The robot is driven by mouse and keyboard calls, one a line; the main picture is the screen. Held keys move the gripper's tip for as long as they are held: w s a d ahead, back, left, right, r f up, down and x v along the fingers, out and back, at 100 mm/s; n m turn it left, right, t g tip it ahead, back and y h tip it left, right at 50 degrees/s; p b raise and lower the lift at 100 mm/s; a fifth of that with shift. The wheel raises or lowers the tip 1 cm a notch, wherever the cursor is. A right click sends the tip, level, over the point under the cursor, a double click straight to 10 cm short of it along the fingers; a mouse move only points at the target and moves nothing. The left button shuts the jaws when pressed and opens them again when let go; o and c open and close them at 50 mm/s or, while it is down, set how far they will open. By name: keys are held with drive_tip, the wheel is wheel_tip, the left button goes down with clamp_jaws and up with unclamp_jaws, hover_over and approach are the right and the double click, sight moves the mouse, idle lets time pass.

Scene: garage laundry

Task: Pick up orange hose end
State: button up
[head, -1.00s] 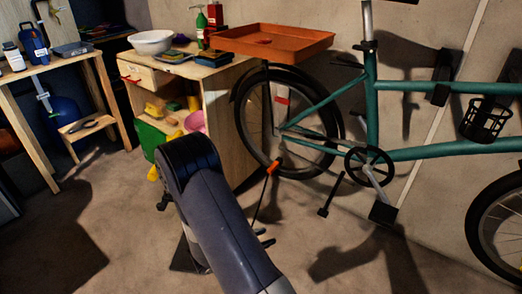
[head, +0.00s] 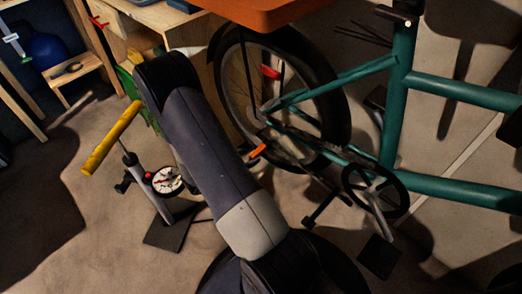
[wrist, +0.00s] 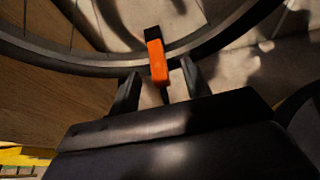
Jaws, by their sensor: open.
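The orange hose end (head: 257,151) shows in the head view just right of my arm, beside the bicycle's rear wheel. In the wrist view, the orange hose end (wrist: 157,62), with a black tip, stands between the two fingers of my gripper (wrist: 160,72). The fingers are open, with a gap on each side of the orange part. My gripper is hidden behind my arm in the head view. The floor pump (head: 160,200), with a yellow handle and a round gauge, stands on the floor left of my arm.
The teal bicycle (head: 400,90) stands at the right, its rear wheel (head: 335,100) close to the hose end. An orange tray (head: 262,14) juts out above that wheel. A wooden cabinet (head: 150,16) stands behind. The floor at the left is mostly clear.

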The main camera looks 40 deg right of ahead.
sight(256, 152)
drive_tip(key=shift+b+x, duration=1)
drive_tip(key=shift+x, duration=2)
drive_tip(key=shift+w, duration=0.2)
clamp_jaws()
